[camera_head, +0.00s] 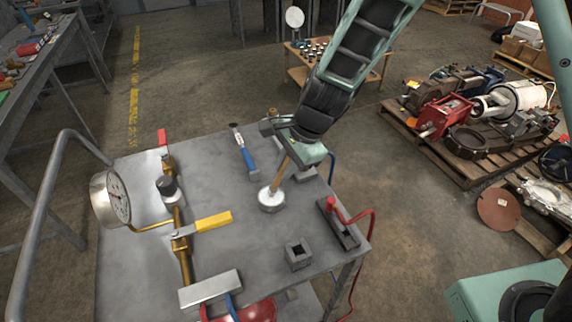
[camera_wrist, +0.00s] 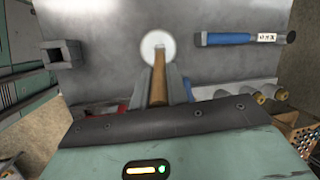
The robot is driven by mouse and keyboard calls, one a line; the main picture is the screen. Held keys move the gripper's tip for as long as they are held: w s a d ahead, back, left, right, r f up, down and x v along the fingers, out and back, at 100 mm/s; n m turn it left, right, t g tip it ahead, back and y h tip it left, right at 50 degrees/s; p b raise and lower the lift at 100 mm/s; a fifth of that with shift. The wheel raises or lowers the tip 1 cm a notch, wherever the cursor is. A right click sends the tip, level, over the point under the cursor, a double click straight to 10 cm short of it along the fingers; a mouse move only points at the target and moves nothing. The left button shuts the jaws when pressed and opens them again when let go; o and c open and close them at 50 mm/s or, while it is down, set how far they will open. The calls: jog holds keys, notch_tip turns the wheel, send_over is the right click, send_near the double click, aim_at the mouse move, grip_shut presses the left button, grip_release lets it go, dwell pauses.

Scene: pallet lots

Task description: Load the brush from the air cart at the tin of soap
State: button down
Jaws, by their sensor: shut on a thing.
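The brush (camera_head: 279,178) has a plain wooden handle. It leans slightly, its lower end down at the tin of soap (camera_head: 271,205), a small round metal tin with white contents on the grey cart top (camera_head: 135,215). My gripper (camera_head: 291,160) is shut on the upper handle, above the tin. In the wrist view the handle (camera_wrist: 159,78) runs between my fingers (camera_wrist: 161,90) to the round white soap (camera_wrist: 157,42). The bristle end is hidden in or against the soap; I cannot tell how deep it sits.
Left on the cart are a pressure gauge (camera_head: 111,199) and brass piping with a yellow lever (camera_head: 213,222). A blue-handled tool (camera_head: 245,155) lies behind the tin. A square metal socket (camera_head: 298,254) and a red hose (camera_head: 371,240) are near the front right edge. Loaded pallets stand right.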

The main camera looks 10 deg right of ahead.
jog(key=shift+r+p, duration=3.45)
jog(key=shift+r, duration=0.1)
jog(key=shift+f, duration=0.1)
